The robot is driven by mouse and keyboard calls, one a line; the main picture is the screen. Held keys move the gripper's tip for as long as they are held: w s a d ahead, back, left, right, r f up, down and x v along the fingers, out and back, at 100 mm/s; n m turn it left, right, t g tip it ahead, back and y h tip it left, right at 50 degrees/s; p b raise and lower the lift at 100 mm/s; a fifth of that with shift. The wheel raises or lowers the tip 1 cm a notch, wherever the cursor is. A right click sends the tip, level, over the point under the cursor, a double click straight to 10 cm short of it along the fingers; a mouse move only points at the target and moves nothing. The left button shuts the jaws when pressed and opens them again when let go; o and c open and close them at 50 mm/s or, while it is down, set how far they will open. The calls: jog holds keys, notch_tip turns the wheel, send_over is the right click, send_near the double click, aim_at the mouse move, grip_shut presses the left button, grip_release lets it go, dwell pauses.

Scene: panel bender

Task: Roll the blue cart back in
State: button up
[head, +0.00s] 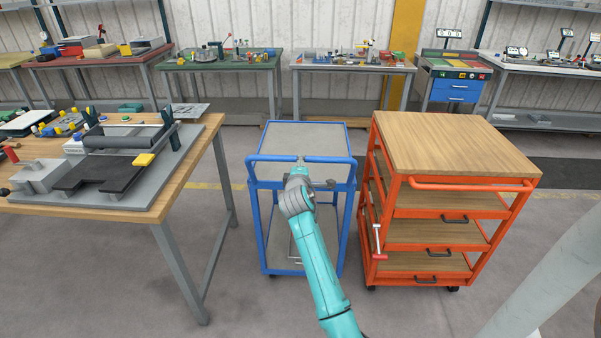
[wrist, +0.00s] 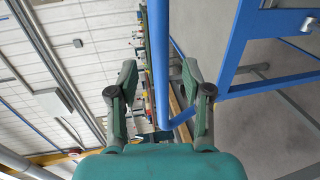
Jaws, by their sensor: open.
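The blue cart (head: 262,225) stands on the floor in the middle of the head view, with a grey top shelf and a lower shelf. Its blue push handle (head: 265,160) runs across the near side. My gripper (head: 300,163) is at about the middle of this handle, and my arm hides part of the cart. In the wrist view my gripper (wrist: 160,85) is open, with a finger on each side of the blue handle bar (wrist: 158,60). Neither finger visibly closes on the bar. Part of the cart's blue frame (wrist: 240,45) shows at the right there.
An orange cart (head: 455,185) with a wooden top stands close on the right. A wooden workbench (head: 190,165) with a bending device (head: 130,160) is on the left, with a floor gap before the blue cart. Benches, including a green-topped one (head: 215,62), line the back wall.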

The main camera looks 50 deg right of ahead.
jog(key=shift+v, duration=2.3)
jog(key=s+a+f+t+y, duration=0.1)
jog(key=s+a+f+y, duration=0.1)
jog(key=s+a+f, duration=0.35)
jog(key=s+a+f+t+y, duration=0.2)
jog(key=a+f, duration=0.5)
jog(key=a, duration=0.3)
jog(key=s+a+f+m+t+y, duration=0.1)
jog(key=s+a+f+y, duration=0.15)
jog(key=s+a, duration=0.35)
jog(key=s+a+f+m+y, duration=0.1)
jog(key=s+a+f, duration=0.2)
jog(key=s+a, duration=0.25)
jog(key=s+a+r+m+y, duration=0.1)
jog(key=s+a+r+m, duration=0.1)
jog(key=s, duration=0.7)
jog(key=s+a+r+m+y, duration=0.1)
jog(key=s+a+r, duration=0.3)
jog(key=s, duration=0.5)
jog(key=s+a+r+m+t+y, duration=0.1)
jog(key=s+a+r+m+y, duration=0.1)
jog(key=s+a, duration=0.5)
jog(key=s+r+y, duration=0.1)
jog(key=s, duration=0.1)
jog(key=shift+s+r+m, duration=0.2)
jog(key=shift+s+m, duration=0.1)
jog(key=shift+s, duration=0.1)
